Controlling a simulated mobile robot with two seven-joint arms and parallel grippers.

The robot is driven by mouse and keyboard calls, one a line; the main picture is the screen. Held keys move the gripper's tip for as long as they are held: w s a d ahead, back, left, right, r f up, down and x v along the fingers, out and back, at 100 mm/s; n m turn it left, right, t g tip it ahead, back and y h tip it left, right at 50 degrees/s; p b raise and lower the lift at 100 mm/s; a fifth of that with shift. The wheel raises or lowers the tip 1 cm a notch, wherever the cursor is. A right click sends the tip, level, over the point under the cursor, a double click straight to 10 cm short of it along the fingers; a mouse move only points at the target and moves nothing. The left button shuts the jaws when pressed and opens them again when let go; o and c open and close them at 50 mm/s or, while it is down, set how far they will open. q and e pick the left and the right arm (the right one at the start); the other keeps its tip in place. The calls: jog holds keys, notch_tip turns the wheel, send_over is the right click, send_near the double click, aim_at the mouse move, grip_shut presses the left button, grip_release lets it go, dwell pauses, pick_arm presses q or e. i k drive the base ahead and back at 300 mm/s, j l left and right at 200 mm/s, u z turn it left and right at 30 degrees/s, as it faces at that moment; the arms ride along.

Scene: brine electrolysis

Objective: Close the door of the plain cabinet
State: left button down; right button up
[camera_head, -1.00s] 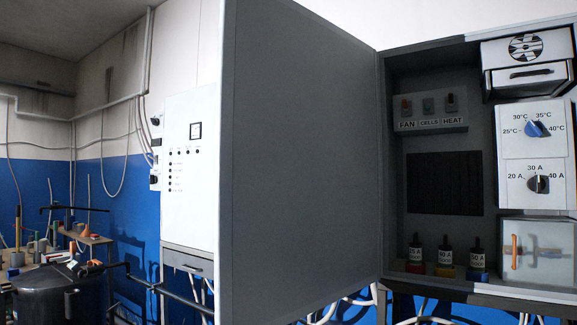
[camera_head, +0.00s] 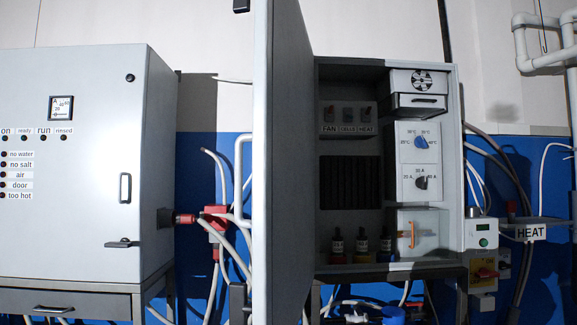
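The plain cabinet (camera_head: 461,150) is a grey box on a stand, right of the middle in the head view. Its grey door (camera_head: 285,160) stands wide open, swung out toward me on the cabinet's left side and seen nearly edge-on. Inside are a panel of switches marked FAN, CELLS and HEAT (camera_head: 346,118), a temperature knob (camera_head: 421,142), a current knob (camera_head: 421,183), a drawer with a fan grille (camera_head: 418,95), several bottles (camera_head: 361,245) and a clear box with an orange handle (camera_head: 412,235). Neither of my grippers shows.
A second, light grey cabinet (camera_head: 95,210) with a meter, lamps and a handle stands shut at the left. Between it and the open door are red fittings and hoses (camera_head: 213,225).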

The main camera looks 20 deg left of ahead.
aim_at(282, 224)
jog(key=i+j, duration=0.1)
jog(key=j, duration=0.45)
jog(key=i+j+z, duration=0.15)
jog(key=j, duration=1)
jog(key=i+z, duration=0.05)
jog(key=i, duration=0.05)
